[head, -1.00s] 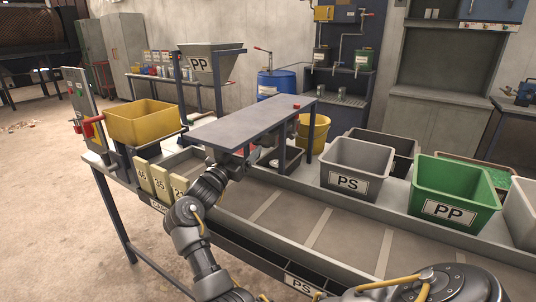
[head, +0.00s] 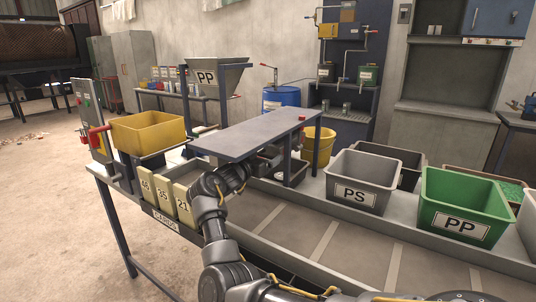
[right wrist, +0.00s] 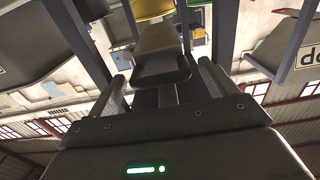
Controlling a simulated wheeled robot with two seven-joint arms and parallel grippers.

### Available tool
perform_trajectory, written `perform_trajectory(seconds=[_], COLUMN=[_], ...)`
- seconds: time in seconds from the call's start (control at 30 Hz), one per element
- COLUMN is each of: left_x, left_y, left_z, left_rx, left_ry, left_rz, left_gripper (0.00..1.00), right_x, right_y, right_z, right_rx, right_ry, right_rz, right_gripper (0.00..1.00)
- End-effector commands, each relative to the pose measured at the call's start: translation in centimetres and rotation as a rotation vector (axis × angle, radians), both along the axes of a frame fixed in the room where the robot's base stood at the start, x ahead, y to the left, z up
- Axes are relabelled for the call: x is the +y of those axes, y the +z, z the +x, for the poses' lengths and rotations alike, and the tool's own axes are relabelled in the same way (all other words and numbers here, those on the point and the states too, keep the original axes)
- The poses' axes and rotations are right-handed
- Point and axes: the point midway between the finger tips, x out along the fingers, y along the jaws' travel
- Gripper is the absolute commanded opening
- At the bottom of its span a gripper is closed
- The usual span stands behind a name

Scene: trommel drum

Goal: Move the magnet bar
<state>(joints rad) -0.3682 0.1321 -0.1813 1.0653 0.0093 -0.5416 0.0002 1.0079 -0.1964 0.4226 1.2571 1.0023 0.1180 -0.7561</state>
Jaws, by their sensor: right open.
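I cannot pick out the magnet bar for certain in the head view; the space under the raised grey plate (head: 250,133) is partly hidden by my right arm. My right gripper (head: 270,157) is low beneath that plate, above the sorting trough. In the right wrist view its fingers (right wrist: 165,82) are apart. A dark block with a tan upper part (right wrist: 161,62) lies between and beyond them, possibly the bar; I cannot tell whether they touch it. My left gripper is not in view.
The plate's blue legs (head: 288,163) stand close to the gripper. Numbered cards (head: 163,197) and a yellow bin (head: 148,133) are at left. A yellow bucket (head: 318,147), grey PS bin (head: 361,181) and green PP bin (head: 464,205) are at right.

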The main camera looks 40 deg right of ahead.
Motion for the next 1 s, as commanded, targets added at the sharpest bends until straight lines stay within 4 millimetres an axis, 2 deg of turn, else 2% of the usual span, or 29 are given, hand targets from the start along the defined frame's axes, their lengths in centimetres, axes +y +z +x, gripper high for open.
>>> perform_trajectory(seconds=[0.2, 0.53, 1.0], left_x=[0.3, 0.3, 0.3], left_y=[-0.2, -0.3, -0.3], left_z=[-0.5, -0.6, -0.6], left_rx=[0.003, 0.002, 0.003], left_ry=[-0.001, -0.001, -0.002], left_rz=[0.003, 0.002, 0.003], left_gripper=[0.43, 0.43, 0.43], right_x=[-2.1, -2.4, -2.3], right_y=[0.0, 0.0, 0.0], right_z=[0.6, 0.7, 0.7], right_rx=[0.001, -0.001, 0.0], right_ry=[-0.001, 0.0, 0.0], right_rz=[-0.001, 0.0, -0.001], right_gripper=[0.85, 0.85, 0.26])
